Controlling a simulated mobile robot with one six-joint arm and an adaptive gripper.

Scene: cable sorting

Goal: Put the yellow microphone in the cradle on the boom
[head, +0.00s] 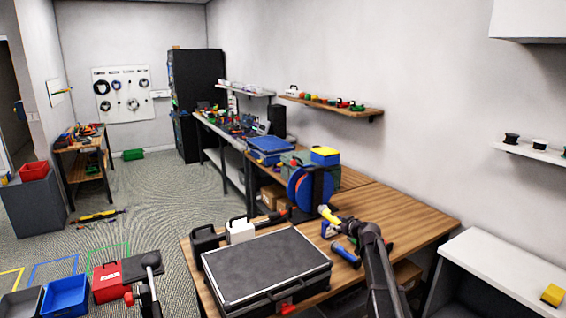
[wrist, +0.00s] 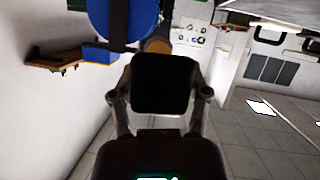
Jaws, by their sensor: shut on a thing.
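The yellow microphone (head: 330,214) is at the tip of my gripper (head: 347,222) in the head view, over the wooden workbench beside the blue reel. In the wrist view my gripper (wrist: 162,97) has its two fingers on either side of a dark block-like part that hides much of what is held. A rounded yellow-orange part (wrist: 156,46) shows just beyond it. My gripper is shut on the microphone. I cannot clearly make out the boom or its cradle.
A blue reel (head: 301,190) stands on the workbench (head: 415,215) close to the microphone. A large black case (head: 265,265) fills the bench's front left. Blue-handled tools (head: 345,252) lie near my arm. A white table (head: 500,265) with a yellow object (head: 552,294) is at right.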

